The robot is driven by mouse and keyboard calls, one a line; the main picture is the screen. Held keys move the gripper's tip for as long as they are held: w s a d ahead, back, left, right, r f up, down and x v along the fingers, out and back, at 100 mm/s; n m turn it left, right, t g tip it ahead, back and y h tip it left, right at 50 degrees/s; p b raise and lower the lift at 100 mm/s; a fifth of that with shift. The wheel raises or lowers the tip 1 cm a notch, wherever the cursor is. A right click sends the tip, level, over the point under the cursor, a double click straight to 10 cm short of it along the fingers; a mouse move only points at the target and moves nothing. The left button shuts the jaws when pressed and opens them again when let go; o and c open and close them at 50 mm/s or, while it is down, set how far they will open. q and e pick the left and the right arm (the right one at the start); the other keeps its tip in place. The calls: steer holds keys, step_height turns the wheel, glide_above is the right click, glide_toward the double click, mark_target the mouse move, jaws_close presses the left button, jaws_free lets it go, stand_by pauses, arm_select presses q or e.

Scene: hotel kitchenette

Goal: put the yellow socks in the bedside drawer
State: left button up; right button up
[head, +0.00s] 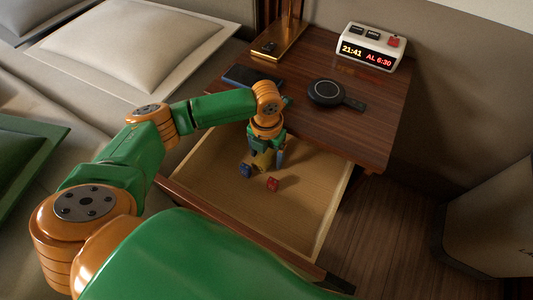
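The bedside drawer (310,211) is pulled out, a pale wooden box under the nightstand top. My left gripper (263,164) points down inside the drawer, near its back. A small dull-yellow bundle, seemingly the yellow socks (262,160), shows between its fingers, mostly hidden by them. The gripper looks closed on it, low over the drawer floor; I cannot tell whether the bundle touches the floor. My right gripper is not in view.
A small blue block (246,170) and a red die-like block (272,184) are beside the gripper in the drawer. On the nightstand (335,128) are a clock (370,46), a round black device (326,92), a dark phone-like slab (252,77) and a brass lamp base (277,42). The bed is left.

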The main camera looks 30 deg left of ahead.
mark_target(267, 153)
arm_select(q)
steer(key=shift+o, duration=0.7)
steer(key=shift+r, duration=0.4)
step_height(267, 153, up, 12)
steer(key=p, duration=0.4)
steer(key=shift+f+p, duration=0.25)
steer(key=shift+p, duration=0.05)
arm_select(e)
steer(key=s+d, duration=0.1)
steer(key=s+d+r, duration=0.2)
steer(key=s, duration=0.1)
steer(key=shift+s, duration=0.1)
